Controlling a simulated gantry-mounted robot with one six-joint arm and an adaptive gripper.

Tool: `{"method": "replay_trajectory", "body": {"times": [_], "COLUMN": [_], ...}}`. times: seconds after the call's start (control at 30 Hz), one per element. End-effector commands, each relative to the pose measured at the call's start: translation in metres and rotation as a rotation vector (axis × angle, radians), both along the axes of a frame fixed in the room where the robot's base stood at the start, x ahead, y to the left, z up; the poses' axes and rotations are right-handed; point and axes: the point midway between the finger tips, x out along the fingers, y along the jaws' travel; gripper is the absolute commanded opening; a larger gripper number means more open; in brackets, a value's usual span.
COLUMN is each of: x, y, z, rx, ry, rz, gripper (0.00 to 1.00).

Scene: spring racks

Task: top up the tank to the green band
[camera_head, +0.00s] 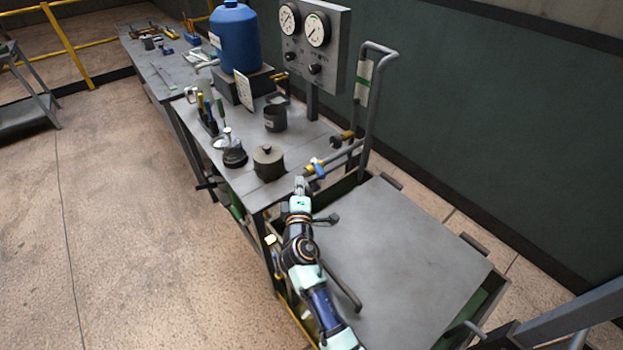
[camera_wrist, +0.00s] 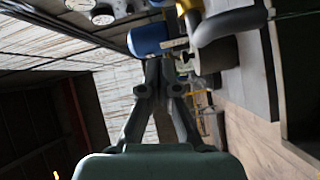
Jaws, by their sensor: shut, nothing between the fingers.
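A blue tank (camera_head: 235,38) stands on a dark block on the bench; I see no level in it. A pale plate with a green band (camera_head: 364,84) is fixed to the bent grey pipe (camera_head: 378,110) on the right. A brass valve with a blue handle (camera_head: 318,167) sits on a pipe at the bench's right end. My gripper (camera_head: 300,183) is shut and empty, just below and left of that valve. In the wrist view my gripper's fingers (camera_wrist: 166,68) come together close to a blue part (camera_wrist: 147,39), seemingly the handle; contact is unclear.
A panel with two gauges (camera_head: 304,25) rises behind the bench. A lidded grey pot (camera_head: 268,162), an open grey cup (camera_head: 275,117) and a tool holder (camera_head: 207,120) stand on it. A second brass fitting (camera_head: 345,136) is near the pipe. The flat cart top (camera_head: 410,250) is clear.

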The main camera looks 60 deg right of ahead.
Motion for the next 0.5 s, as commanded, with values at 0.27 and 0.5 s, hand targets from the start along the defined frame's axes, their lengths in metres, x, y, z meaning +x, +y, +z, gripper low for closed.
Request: {"method": "replay_trajectory", "body": {"times": [0.27,0.5], "x": [-0.004,-0.015], "y": [-0.043,-0.053], "z": [-0.006,-0.009], "rx": [0.003,0.002], "ry": [0.001,-0.001], "rz": [-0.004,0.000], "gripper": [0.00,0.00]}}
